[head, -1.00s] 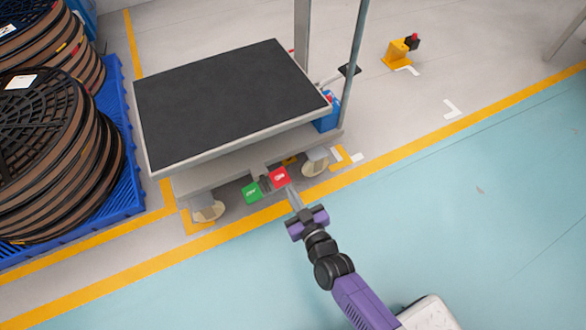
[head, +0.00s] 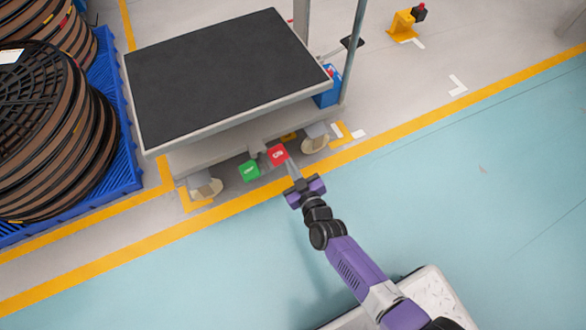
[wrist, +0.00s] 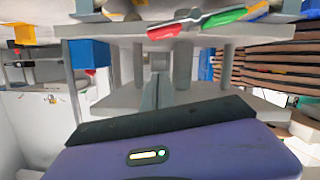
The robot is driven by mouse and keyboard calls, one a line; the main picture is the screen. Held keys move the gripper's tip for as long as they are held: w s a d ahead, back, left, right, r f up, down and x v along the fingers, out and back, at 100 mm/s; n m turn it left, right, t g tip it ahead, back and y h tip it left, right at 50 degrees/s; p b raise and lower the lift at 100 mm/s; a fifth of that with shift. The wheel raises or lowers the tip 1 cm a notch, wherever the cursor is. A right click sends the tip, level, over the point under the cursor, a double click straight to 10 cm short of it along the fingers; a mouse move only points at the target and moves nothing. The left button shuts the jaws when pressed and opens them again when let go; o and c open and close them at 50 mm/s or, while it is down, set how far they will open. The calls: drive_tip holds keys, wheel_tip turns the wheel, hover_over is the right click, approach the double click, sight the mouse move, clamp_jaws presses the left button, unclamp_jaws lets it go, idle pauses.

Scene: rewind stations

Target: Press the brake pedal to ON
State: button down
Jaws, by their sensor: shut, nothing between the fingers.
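The brake pedal is a pair of pads under the near edge of the cart: a red pad (head: 277,154) on the right and a green pad (head: 249,170) on the left. In the wrist view the red pad (wrist: 165,29) and green pad (wrist: 226,16) are near the top. My gripper (head: 288,163) is shut and empty, with its fingertips at the red pad's near right side. I cannot tell whether they touch it. The fingers also show in the wrist view (wrist: 164,85), pointing toward the cart's underside, below the red pad in the picture.
The cart's black platform (head: 220,80) overhangs the pedal, with casters (head: 205,187) either side. A blue box (head: 328,95) is at its right. A blue pallet (head: 121,165) with cable reels stands left. The teal floor (head: 480,190) at right is clear.

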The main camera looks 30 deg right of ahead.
drive_tip(key=b, duration=0.3)
hover_over(285, 155)
drive_tip(key=s+a, duration=0.1)
wheel_tip(285, 155, down, 2)
drive_tip(key=shift+s+a, duration=0.1)
drive_tip(key=shift+s, duration=0.05)
drive_tip(key=shift+s+d+f+b, duration=0.1)
drive_tip(key=shift+f+b, duration=0.4)
drive_tip(key=shift+f, duration=0.05)
drive_tip(key=shift+s+d+f+b, duration=0.1)
drive_tip(key=shift+f+b, duration=0.4)
drive_tip(key=shift+d+f+b, duration=0.2)
drive_tip(key=shift+f+b, duration=0.55)
drive_tip(key=shift+b, duration=0.2)
